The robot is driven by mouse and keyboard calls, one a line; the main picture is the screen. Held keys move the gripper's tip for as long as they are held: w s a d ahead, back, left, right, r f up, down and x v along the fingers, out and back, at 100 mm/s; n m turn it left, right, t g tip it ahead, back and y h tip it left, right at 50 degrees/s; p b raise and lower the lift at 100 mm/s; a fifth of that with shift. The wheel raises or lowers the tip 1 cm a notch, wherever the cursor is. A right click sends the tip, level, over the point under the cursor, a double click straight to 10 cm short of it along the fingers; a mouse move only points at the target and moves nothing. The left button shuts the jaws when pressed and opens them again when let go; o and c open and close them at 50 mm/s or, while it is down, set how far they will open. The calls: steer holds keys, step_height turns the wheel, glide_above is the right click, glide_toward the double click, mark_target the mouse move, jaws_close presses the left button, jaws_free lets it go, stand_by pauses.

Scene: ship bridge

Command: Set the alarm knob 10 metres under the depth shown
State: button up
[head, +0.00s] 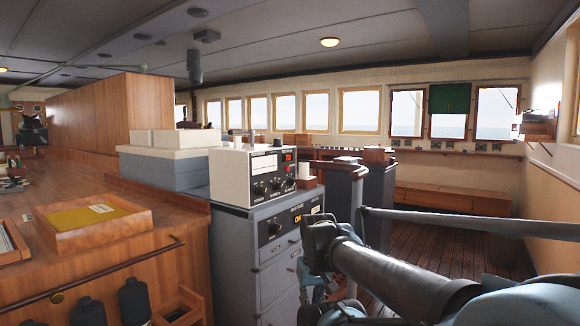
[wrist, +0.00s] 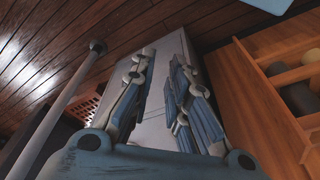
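A white instrument box (head: 232,178) stands on a grey cabinet (head: 235,240) in the head view. Its dark face has a red lit display (head: 288,155) that looks like 70, though the digits are small. Several dark knobs (head: 259,188) sit in a row below it. The labels are too small to read, so I cannot tell which is the alarm knob. My gripper (wrist: 163,62) is open and empty in the wrist view, its two blue-padded fingers apart. It points down towards a pale grey surface, clear of the knobs. In the head view my arm hides part of the cabinet.
A wooden counter (head: 150,235) with a tray (head: 95,222) stands left. A pedestal console (head: 343,190) is behind to the right. Plank floor (head: 450,235) is open at the right.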

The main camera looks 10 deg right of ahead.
steer(key=o, duration=0.4)
steer(key=w+a+r+y, duration=0.1)
steer(key=w, duration=0.1)
steer(key=w+a+r+n+y, duration=0.1)
steer(key=w+r+y, duration=0.1)
steer(key=w+a+r+y, duration=0.1)
steer(key=a+r, duration=0.1)
steer(key=shift+w+n, duration=0.3)
steer(key=shift+w, duration=0.1)
steer(key=n+t+y, duration=0.7)
steer(key=t+y, duration=0.2)
steer(key=t, duration=0.2)
glide_toward(295, 183)
steer(key=x, duration=0.9)
steer(key=shift+w, duration=0.2)
steer(key=shift+c, duration=0.5)
jaws_close()
